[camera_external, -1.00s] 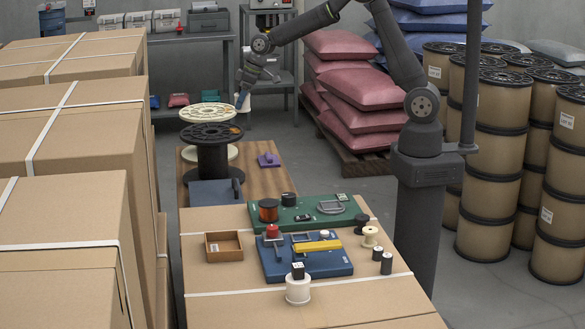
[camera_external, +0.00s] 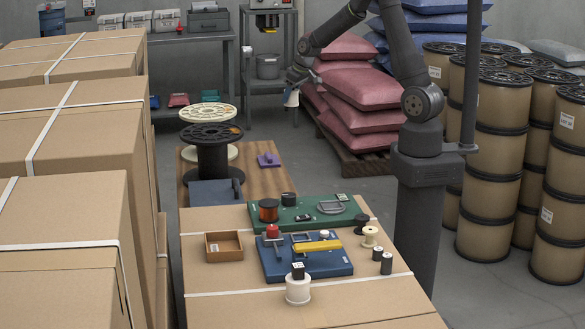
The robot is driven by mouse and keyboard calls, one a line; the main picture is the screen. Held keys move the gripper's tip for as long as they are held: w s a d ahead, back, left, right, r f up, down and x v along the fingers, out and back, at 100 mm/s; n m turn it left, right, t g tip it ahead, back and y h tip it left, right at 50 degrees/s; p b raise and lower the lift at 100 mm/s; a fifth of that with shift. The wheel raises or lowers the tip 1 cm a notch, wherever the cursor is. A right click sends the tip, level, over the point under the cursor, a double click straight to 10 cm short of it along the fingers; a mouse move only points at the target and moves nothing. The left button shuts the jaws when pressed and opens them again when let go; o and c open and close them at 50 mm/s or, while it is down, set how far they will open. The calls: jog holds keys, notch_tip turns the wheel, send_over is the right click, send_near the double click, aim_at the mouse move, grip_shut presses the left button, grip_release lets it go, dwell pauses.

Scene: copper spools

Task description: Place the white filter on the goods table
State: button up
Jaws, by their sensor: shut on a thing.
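My gripper (camera_external: 292,88) is at the back, left of the red sacks, pointing down. It is shut on a small white thing, which looks like the white filter (camera_external: 291,99) and hangs below the fingers in the air. The fingers are small and dark here, so the exact hold is hard to see. A low wooden-topped table (camera_external: 258,186) stands left of and nearer than the gripper; I cannot tell for certain whether it is the goods table. On it are a black spool (camera_external: 213,155), a pale spool (camera_external: 207,112) and a purple piece (camera_external: 268,160).
Red sacks (camera_external: 352,95) are stacked right of the gripper. Large cartons (camera_external: 75,130) fill the left. In front, a carton top (camera_external: 210,280) carries green and blue trays.

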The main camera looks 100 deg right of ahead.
notch_tip(320, 180, down, 18)
jog(key=f, duration=0.1)
send_near(260, 184)
jog(key=shift+w+d+f, duration=0.3)
jog(key=shift+w+d, duration=0.45)
jog(key=shift+d, duration=0.05)
jog(key=shift+f, duration=2)
jog(key=shift+f, duration=0.15)
jog(key=o, duration=1)
jog(key=shift+o, duration=0.2)
jog(key=shift+a+r, duration=0.1)
jog(key=shift+r, duration=0.4)
jog(key=v, duration=1.1)
